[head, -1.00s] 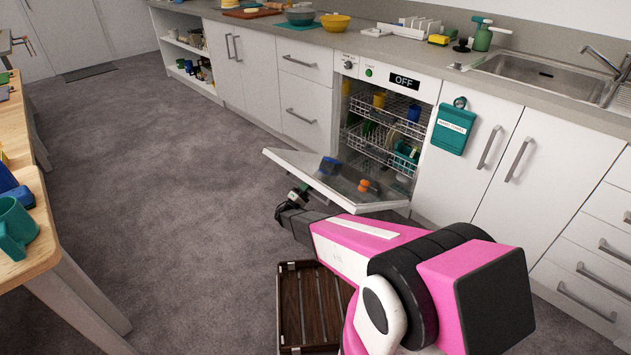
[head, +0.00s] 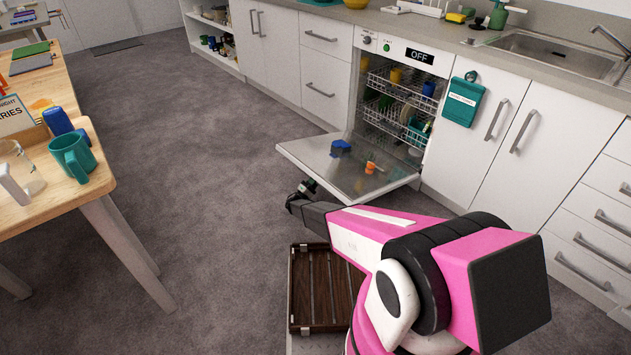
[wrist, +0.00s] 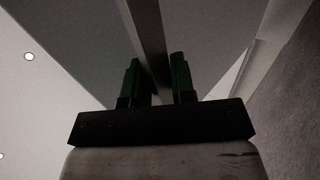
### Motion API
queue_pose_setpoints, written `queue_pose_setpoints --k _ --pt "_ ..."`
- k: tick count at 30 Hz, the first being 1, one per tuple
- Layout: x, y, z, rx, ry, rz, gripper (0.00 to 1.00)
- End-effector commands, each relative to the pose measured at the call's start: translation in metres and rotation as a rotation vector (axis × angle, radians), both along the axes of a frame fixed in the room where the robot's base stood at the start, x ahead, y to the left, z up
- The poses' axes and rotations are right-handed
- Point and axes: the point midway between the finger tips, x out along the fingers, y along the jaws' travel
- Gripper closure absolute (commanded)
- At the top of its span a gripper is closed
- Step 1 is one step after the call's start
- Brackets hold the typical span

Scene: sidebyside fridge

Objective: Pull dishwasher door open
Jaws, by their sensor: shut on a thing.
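The dishwasher door (head: 322,160) is swung down, its inner face showing in the head view. A blue item (head: 341,147) and a small orange item (head: 371,168) lie on it.
A wooden table (head: 110,185) with a teal mug (head: 72,157) stands at the left. Carpet left of the door is clear.

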Motion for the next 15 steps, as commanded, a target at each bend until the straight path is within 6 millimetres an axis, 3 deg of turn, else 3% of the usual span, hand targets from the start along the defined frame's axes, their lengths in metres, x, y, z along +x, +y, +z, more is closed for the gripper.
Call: queue_pose_setpoints --k 11,12,14,15 --pt "0.0001 0.003 -0.0006 -0.005 -0.004 0.004 1.0" --pt "0.0003 0.0029 -0.0007 -0.005 -0.004 0.004 0.73" --pt "0.0004 0.0024 -0.0008 -0.004 -0.003 0.004 0.54" --pt "0.0006 0.002 -0.0009 -0.004 -0.004 0.003 0.54"
